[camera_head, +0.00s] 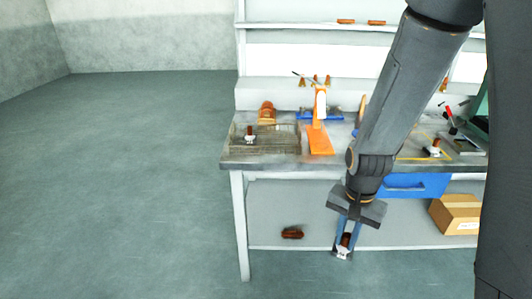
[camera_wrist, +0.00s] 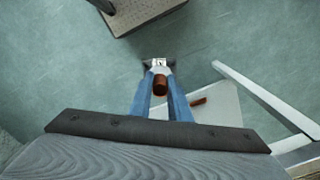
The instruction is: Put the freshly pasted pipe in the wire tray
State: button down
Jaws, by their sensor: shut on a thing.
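My gripper (camera_head: 342,252) hangs low in front of the bench, below the bench top, with its blue fingers pointing down. It is shut on a brown pipe (camera_head: 346,240) with a white and dark end. In the wrist view the pipe (camera_wrist: 160,86) sits between the fingertips of my gripper (camera_wrist: 159,67), over the floor. The wire tray (camera_head: 288,139) stands on the left end of the bench top, up and left of my gripper. A similar brown and white piece (camera_head: 249,134) shows in the tray. Another such piece (camera_head: 433,149) stands on the bench at right.
An orange stand (camera_head: 320,137) is right beside the tray. A brown piece (camera_head: 292,233) lies on the lower shelf. A blue drawer (camera_head: 413,186) and a cardboard box (camera_head: 456,215) are at right. The floor (camera_head: 130,180) left of the bench is clear.

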aim_at(281, 141)
jog(key=k, duration=0.9)
jog(key=u, duration=0.85)
jog(key=i, duration=1)
jog(key=z, duration=0.45)
jog(key=i, duration=0.5)
jog(key=z, duration=0.4)
